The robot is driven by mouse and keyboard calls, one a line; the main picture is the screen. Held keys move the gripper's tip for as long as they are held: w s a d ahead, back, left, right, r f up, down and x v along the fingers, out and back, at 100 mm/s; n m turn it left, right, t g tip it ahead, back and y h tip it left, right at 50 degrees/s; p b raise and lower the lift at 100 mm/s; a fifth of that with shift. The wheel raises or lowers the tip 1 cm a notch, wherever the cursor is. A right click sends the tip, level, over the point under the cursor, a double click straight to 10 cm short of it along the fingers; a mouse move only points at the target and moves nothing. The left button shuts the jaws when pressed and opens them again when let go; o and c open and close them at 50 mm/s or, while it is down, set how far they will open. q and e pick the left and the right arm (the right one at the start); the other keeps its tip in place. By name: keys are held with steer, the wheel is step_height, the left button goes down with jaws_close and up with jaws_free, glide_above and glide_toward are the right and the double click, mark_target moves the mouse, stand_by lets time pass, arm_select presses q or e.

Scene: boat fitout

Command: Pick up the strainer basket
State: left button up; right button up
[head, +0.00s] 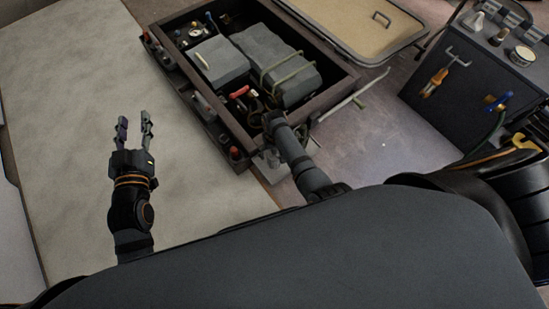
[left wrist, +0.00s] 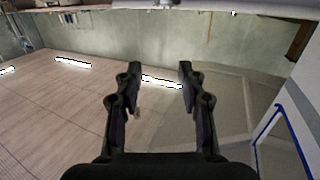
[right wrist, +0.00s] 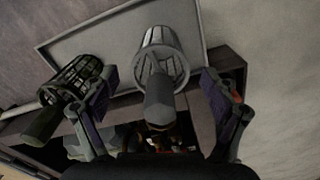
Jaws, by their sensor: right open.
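In the right wrist view, a pale grey slotted cylinder, which looks like the strainer basket (right wrist: 163,45), stands ahead of and between the fingers of my right gripper (right wrist: 159,76), with a grey rod-like part toward me. A second, dark cage-like basket (right wrist: 75,78) with a thick handle lies to the left, beside the left finger. I cannot tell for sure which is the strainer basket. The right gripper is open, with no visible grip on either. In the head view the right arm hides its fingers. My left gripper (head: 134,135) is open and empty above the pale surface.
A dark box (head: 225,122) holds grey units, gauges and cables at the front middle. A framed tan panel (head: 350,22) lies behind it. A dark cabinet (head: 475,85) with hanging tools stands at the right. The pale surface (head: 75,90) at the left is clear.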

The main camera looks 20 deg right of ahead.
arm_select(q)
step_height(320, 180, up, 6)
steer(key=t, duration=0.2)
steer(key=shift+w+t, duration=0.2)
steer(key=shift+t, duration=0.2)
arm_select(e)
steer(key=shift+f, duration=0.3)
steer(key=c, duration=1.6)
arm_select(q)
steer(key=shift+f, duration=0.1)
